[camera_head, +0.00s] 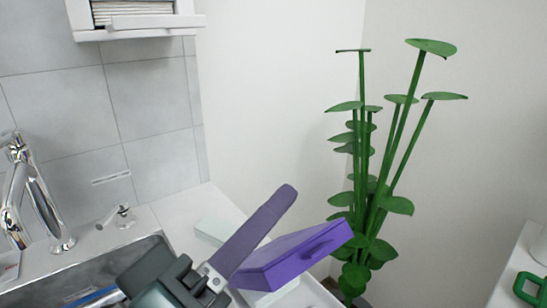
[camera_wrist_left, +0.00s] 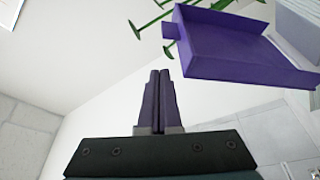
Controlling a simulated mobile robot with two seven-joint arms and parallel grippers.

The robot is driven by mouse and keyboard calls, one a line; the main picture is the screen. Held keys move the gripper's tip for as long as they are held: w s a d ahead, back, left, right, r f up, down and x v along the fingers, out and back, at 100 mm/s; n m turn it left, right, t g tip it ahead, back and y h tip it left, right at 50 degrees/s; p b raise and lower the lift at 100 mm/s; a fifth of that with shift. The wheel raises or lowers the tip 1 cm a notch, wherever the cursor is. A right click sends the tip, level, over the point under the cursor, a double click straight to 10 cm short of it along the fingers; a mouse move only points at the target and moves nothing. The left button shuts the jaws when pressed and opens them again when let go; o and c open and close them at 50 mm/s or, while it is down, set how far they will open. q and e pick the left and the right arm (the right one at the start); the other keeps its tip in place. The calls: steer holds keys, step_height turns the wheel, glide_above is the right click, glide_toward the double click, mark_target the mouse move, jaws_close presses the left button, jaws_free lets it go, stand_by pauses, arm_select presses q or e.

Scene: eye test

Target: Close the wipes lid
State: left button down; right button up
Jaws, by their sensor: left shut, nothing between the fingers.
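The purple wipes lid (camera_head: 300,254) is in the lower middle of the head view, tilted up, above a pale surface that may be the wipes box (camera_head: 272,296). In the left wrist view the lid (camera_wrist_left: 240,48) is a shallow tray shape at upper right, beside a pale ribbed body (camera_wrist_left: 300,22). My left gripper (camera_head: 287,193) is just left of the lid, its purple finger pointing up and right, partly overlapping the lid's left edge. In the wrist view its fingers (camera_wrist_left: 159,73) are together and empty, apart from the lid in the picture. My right gripper is not in view.
A metal sink (camera_head: 100,270) and faucet (camera_head: 45,210) are at left on a pale counter. A dispenser (camera_head: 135,18) hangs on the tiled wall above. A tall green plant (camera_head: 372,205) stands right of the lid. A green-framed object (camera_head: 529,288) sits at far right.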

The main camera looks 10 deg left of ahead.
arm_select(q)
steer(key=s+d+f+m+h+b, duration=0.1)
steer(key=s+d+f+m+b, duration=0.1)
steer(key=d+f+m+b, duration=0.1)
steer(key=s+d+f+m+h+b, duration=0.1)
steer(key=s+d+f+m+b, duration=0.1)
steer(key=f, duration=0.5)
steer(key=shift+s+d+m+h+b, duration=0.3)
steer(key=shift+d+m+h+b, duration=0.15)
steer(key=shift+m+b, duration=0.95)
steer(key=shift+d+f, duration=0.1)
